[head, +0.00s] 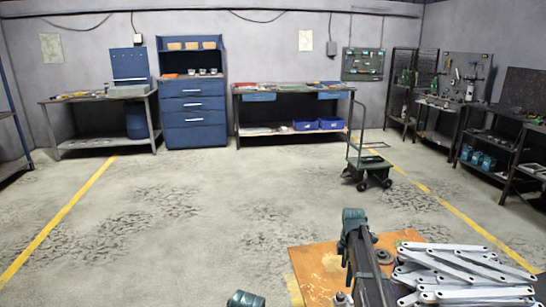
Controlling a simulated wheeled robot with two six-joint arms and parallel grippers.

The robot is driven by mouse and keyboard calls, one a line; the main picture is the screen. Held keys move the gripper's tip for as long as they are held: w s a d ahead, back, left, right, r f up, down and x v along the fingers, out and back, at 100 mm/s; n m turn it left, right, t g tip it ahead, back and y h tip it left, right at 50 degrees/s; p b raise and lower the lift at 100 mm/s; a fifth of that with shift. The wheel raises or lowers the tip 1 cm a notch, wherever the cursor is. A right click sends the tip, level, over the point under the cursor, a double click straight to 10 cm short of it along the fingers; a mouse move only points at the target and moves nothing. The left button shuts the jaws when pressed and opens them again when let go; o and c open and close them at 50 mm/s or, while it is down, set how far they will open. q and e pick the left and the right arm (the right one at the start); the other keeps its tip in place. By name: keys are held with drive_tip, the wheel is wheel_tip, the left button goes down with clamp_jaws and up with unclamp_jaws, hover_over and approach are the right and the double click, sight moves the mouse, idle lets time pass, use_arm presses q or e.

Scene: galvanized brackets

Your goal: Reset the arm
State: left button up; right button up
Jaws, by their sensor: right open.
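My right arm rises in the lower right of the head view. My right gripper (345,297) is only partly visible, low at the bottom edge, over the left part of an orange-brown worktop (318,268). It is open, and I see nothing held in it. Part of my left arm shows at the bottom edge, but my left gripper is out of view. A heap of pale galvanized brackets (465,272) lies to the right of my right arm. A dark round part (383,257) sits between the arm and the heap.
A green trolley (354,157) stands on the floor beyond the worktop. A blue drawer cabinet (194,118) and a long bench (290,88) line the back wall. Dark shelves (490,146) stand at the right. The floor at centre left is clear.

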use_arm(q)
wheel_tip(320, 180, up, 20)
drive_tip(key=p, duration=1.7)
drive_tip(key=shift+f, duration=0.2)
use_arm(e)
drive_tip(key=s+a+r+m, duration=0.4)
drive_tip(key=s+a+r, duration=0.2)
drive_tip(key=s, duration=0.4)
drive_tip(key=s+a+r+m, duration=0.4)
drive_tip(key=s+a+r, duration=0.3)
drive_tip(key=s+a, duration=0.2)
drive_tip(key=s+a+r+m+h, duration=0.1)
drive_tip(key=s+a+r+m, duration=0.4)
drive_tip(key=s, duration=0.7)
drive_tip(key=a+r, duration=0.1)
drive_tip(key=a, duration=0.1)
drive_tip(key=shift+s+a+r, duration=0.15)
drive_tip(key=shift+a+r, duration=0.2)
drive_tip(key=shift+r, duration=0.05)
